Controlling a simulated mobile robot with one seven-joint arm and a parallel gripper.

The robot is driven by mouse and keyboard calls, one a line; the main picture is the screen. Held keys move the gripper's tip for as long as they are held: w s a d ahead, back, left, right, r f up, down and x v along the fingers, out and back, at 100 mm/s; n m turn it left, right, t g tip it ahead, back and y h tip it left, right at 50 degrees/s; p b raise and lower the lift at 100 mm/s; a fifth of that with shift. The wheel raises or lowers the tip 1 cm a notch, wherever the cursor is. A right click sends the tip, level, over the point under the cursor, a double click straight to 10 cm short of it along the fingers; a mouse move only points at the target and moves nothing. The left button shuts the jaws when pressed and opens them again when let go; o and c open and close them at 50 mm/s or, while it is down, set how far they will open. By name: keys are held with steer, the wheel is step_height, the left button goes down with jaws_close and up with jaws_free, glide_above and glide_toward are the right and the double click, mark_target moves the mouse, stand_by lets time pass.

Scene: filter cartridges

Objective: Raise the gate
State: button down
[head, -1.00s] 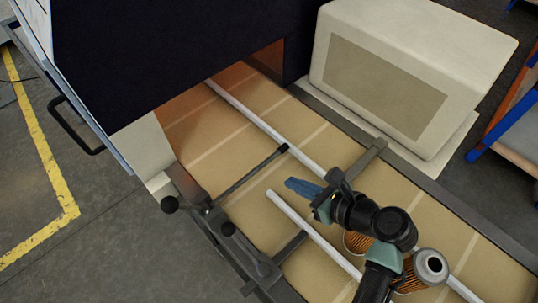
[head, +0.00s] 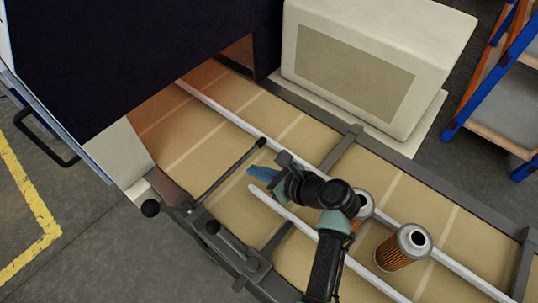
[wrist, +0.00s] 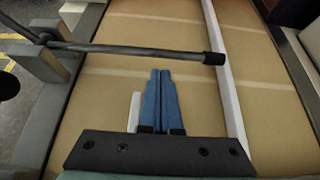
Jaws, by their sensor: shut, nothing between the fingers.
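The gate appears to be the dark rod with a black tip (head: 228,172), lying low across part of the tan conveyor (head: 425,215) from a bracket (head: 172,195) on the near side. In the wrist view the gate (wrist: 140,48) runs sideways just beyond my fingertips, its black tip near the white rail. My gripper (head: 262,174) has blue fingers, shut and empty, on the near side of the gate and apart from it in the picture. In the wrist view the gripper (wrist: 161,75) points at the rod's middle. The height between them is unclear.
Filter cartridges (head: 400,250) stand on the conveyor to the right, one partly behind my arm. White rails (head: 325,240) run along the belt. A dark hood (head: 150,55) covers the far left. A knobbed lever (head: 232,243) sits at the near edge. A beige housing (head: 375,50) stands behind.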

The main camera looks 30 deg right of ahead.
steer(key=shift+x, duration=1.55)
steer(key=shift+r, duration=0.1)
